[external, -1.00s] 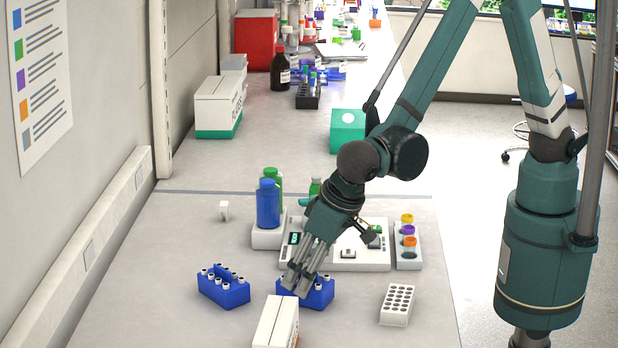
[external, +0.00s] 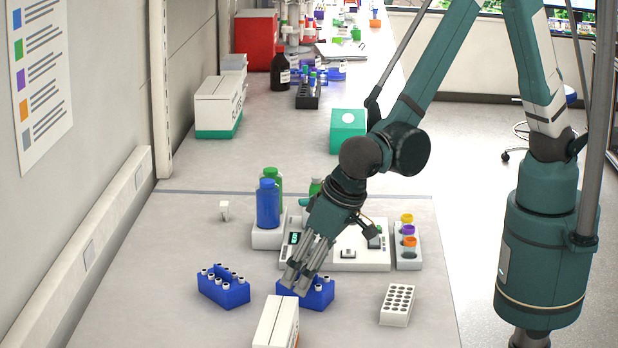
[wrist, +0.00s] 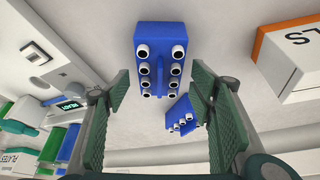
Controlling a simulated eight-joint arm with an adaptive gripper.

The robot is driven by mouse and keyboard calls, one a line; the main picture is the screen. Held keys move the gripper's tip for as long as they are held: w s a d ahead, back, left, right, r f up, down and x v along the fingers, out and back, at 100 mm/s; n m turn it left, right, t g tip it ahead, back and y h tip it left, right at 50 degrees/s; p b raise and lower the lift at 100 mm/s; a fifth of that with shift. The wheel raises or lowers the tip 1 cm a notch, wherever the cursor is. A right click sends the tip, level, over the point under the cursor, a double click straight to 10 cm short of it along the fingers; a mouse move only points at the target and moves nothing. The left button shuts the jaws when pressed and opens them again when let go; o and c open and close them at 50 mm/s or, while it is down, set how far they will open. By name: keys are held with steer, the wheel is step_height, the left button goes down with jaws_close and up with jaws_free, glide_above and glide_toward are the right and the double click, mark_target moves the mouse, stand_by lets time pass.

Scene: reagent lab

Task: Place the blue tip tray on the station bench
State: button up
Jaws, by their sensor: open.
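Two blue tip trays with white-rimmed round tops stand on the bench. One blue tray (external: 320,293) is partly hidden behind my gripper (external: 297,283); in the wrist view this tray (wrist: 161,36) is large, ahead of and between the fingers. The other blue tray (external: 223,291) stands to the left and shows smaller in the wrist view (wrist: 179,108). My gripper (wrist: 160,84) is open and empty, its green pads apart on both sides of the nearer tray's line. I cannot tell how far the fingertips are above it.
A white and orange box (external: 275,325) stands close in front of the nearer tray. A white rack (external: 397,304) is to the right. Behind are a white instrument (external: 350,258), a blue bottle (external: 268,205) and a rack of colored-cap tubes (external: 408,252).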

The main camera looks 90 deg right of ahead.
steer(key=v, duration=1.1)
steer(key=shift+p, duration=0.3)
steer(key=shift+s, duration=0.1)
stand_by(0.4)
steer(key=s+d+r+n, duration=0.15)
steer(key=d+r, duration=0.25)
steer(key=d, duration=0.5)
steer(key=s+d+r+y, duration=0.1)
steer(key=s+d+r, duration=0.15)
steer(key=d, duration=0.55)
steer(key=s+d+r+n, duration=0.1)
steer(key=d+r, duration=0.4)
steer(key=d, duration=0.4)
steer(key=s+d+n+t, duration=0.2)
steer(key=s+d+t, duration=0.1)
steer(key=s+d, duration=1.1)
steer(key=d, duration=0.3)
steer(key=shift+d+y, duration=0.3)
